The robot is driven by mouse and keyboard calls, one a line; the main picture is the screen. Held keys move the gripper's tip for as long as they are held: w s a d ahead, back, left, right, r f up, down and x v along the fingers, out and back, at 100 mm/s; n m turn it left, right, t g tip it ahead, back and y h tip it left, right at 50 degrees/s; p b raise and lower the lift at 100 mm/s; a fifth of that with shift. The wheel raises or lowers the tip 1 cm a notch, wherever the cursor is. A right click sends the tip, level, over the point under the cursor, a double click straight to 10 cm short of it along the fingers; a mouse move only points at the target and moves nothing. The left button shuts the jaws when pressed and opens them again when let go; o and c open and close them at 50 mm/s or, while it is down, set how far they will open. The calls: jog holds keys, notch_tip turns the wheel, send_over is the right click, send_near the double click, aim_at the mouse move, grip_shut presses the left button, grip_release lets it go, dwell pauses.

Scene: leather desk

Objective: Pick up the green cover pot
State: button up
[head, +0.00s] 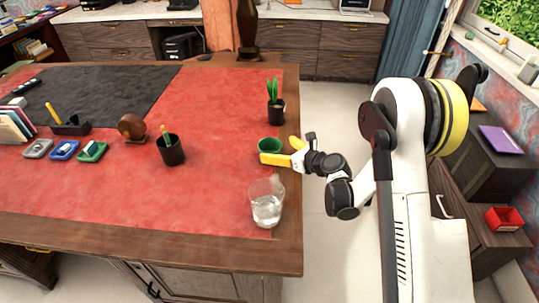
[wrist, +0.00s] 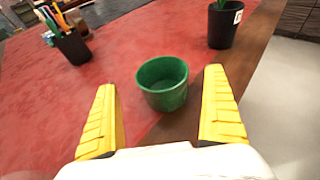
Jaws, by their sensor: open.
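The green cover pot (head: 270,144) stands upright on the desk near its right edge. It is empty inside, as the wrist view (wrist: 163,84) shows. My gripper (head: 277,150) is open at the right side of the desk, close to the pot. In the wrist view my gripper (wrist: 164,105) has its two yellow fingers spread wide, with the pot between them and a little ahead. I see no finger touching the pot.
A black pot with a green plant (head: 276,108) stands behind the green pot. A glass of water (head: 266,205) stands in front of it. A black pen cup (head: 171,151) is to the left. Red desk surface (head: 215,190) is free between the cup and the glass.

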aim_at(263, 143)
jog(key=b+x, duration=0.2)
jog(key=x, duration=0.2)
jog(key=shift+w+d+f, duration=0.1)
jog(key=shift+w+a, duration=0.35)
jog(key=c, duration=1.3)
jog(key=shift+c, duration=0.2)
